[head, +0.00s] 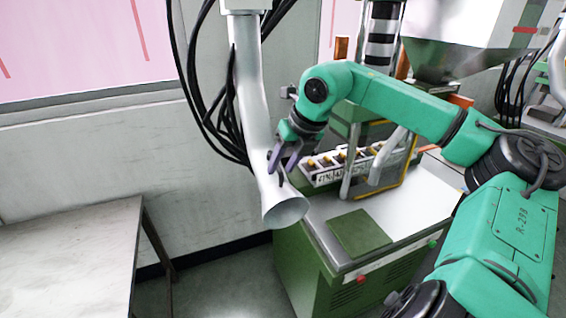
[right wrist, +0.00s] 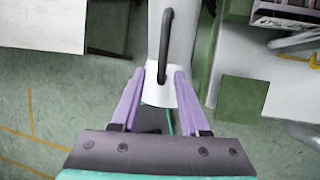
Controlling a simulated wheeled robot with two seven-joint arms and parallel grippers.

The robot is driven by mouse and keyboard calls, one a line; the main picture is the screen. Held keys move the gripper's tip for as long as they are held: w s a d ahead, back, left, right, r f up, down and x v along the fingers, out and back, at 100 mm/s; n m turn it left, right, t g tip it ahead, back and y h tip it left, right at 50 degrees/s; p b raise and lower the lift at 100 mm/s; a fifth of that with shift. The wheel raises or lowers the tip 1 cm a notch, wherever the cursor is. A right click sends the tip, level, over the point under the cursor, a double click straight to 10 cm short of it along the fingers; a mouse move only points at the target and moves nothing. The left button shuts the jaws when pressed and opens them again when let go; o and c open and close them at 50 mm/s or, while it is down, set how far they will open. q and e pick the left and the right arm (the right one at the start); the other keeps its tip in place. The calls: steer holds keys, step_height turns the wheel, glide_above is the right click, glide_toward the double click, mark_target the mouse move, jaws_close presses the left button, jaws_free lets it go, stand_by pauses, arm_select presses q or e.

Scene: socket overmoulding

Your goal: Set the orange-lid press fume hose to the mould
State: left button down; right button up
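The fume hose (head: 249,100) is a pale grey pipe that hangs down and ends in a flared mouth (head: 286,211) in front of the green press (head: 310,265). A dark bar handle (right wrist: 165,42) runs along the hose, which also shows in the right wrist view (right wrist: 182,45). My right gripper (head: 277,167) is at the lower hose, by the handle. Its purple fingers (right wrist: 160,73) are apart, with the hose between or just beyond them; contact cannot be told. My left gripper is not in view. I cannot make out the mould clearly.
A tray of yellow-topped parts (head: 320,180) stands on the press behind my right gripper. A grey table (head: 70,240) stands at the left, with open floor between it and the press. Black cables (head: 205,110) hang beside the hose.

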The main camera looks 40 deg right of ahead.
steer(key=shift+d, duration=0.1)
jaws_close()
steer(key=shift+w, duration=0.1)
stand_by(1.1)
